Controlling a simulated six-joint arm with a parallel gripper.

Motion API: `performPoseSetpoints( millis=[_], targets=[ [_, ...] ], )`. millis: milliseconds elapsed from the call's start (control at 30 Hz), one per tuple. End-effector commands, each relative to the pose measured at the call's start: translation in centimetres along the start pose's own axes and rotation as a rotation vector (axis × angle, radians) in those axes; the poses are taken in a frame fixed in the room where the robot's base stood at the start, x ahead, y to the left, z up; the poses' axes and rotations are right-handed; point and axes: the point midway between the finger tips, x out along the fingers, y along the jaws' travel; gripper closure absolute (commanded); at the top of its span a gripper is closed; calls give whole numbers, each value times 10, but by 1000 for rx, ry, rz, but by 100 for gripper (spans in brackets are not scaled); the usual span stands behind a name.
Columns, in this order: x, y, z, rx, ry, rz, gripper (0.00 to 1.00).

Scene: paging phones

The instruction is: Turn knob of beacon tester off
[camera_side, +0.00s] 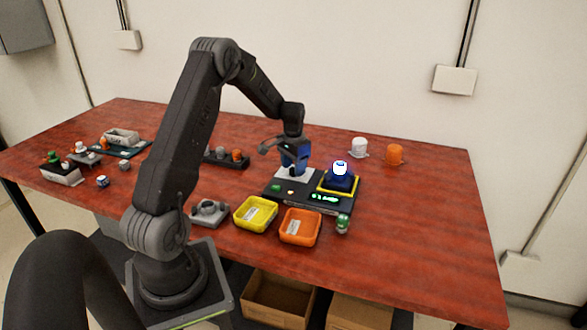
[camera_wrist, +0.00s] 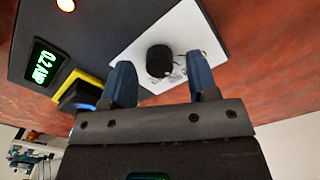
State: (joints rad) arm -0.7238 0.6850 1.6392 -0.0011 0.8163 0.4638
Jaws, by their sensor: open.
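The beacon tester is a dark flat box (camera_side: 274,189) on the red table, with a white panel at its back left. Its black knob (camera_wrist: 160,61) stands on the white panel (camera_wrist: 185,32) in the wrist view; my gripper hides it in the side view. A green display (camera_wrist: 45,63) is lit on the tester and also shows in the side view (camera_side: 325,198). A beacon (camera_side: 340,170) glows blue-white in the tester's yellow-edged square. My gripper (camera_wrist: 158,62) is open, its blue fingers either side of the knob in the picture; contact cannot be told.
A yellow bin (camera_side: 255,214) and an orange bin (camera_side: 300,227) stand in front of the tester. A green-and-white beacon (camera_side: 343,223) stands close to its front right. White (camera_side: 359,147) and orange (camera_side: 394,154) beacons stand behind. The table's right side is clear.

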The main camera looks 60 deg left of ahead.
Motion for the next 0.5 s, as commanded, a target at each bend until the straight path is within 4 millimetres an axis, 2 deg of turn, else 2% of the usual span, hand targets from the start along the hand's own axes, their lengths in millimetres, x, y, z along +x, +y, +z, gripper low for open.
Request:
performPoseSetpoints(
  millis=[133,400,500],
  targets=[
    [9,0,0,0,-1,1,46],
    [10,0,0,0,0,0,46],
    [10,0,0,0,0,0,54]
  ],
)
